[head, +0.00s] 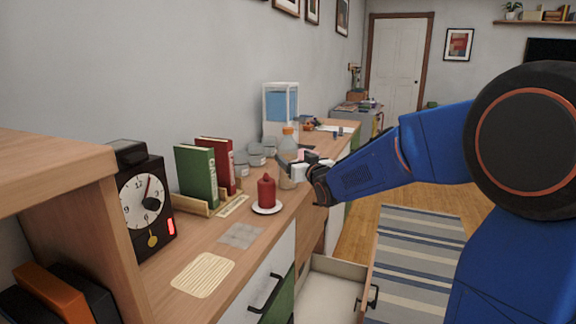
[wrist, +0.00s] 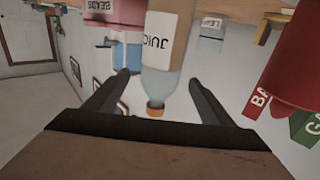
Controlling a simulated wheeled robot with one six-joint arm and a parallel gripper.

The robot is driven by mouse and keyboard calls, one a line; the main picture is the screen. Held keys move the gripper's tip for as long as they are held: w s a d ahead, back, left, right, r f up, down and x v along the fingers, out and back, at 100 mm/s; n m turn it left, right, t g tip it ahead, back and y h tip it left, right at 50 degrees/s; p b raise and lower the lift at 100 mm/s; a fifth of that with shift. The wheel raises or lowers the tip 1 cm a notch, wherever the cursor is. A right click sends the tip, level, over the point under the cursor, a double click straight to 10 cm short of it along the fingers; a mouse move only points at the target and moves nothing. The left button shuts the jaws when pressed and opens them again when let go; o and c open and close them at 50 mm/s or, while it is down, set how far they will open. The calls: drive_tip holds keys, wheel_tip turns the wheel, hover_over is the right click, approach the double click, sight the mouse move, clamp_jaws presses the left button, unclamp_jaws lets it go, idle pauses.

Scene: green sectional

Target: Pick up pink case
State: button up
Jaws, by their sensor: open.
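A pink case-like object (wrist: 112,12) with an upside-down label that seems to read "BEADS" shows at the top of the wrist view, cut off by the edge. In the head view only a small pinkish patch shows behind my gripper, and I cannot tell if it is the case. My gripper (wrist: 159,78) is open and empty. A juice bottle (wrist: 163,50) appears between its fingers in the wrist view, partly overlapping the pink object. In the head view my gripper (head: 298,169) is over the desk, beside the bottle (head: 288,147); contact is unclear.
A red candle (head: 267,190) on a white saucer stands near my gripper. Grey jars (head: 256,154), books (head: 199,176) and a black clock (head: 147,203) stand along the wall. A drawer (head: 332,297) is open below the desk.

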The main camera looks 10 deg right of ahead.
drive_tip(key=shift+w+a, duration=0.15)
drive_tip(key=shift+w, duration=0.8)
drive_tip(key=shift+w+a, duration=0.2)
drive_tip(key=shift+w, duration=0.75)
drive_tip(key=shift+w+a, duration=0.15)
drive_tip(key=shift+w, duration=0.8)
drive_tip(key=shift+c, duration=0.6)
drive_tip(key=c, duration=1.4)
drive_tip(key=shift+r, duration=0.15)
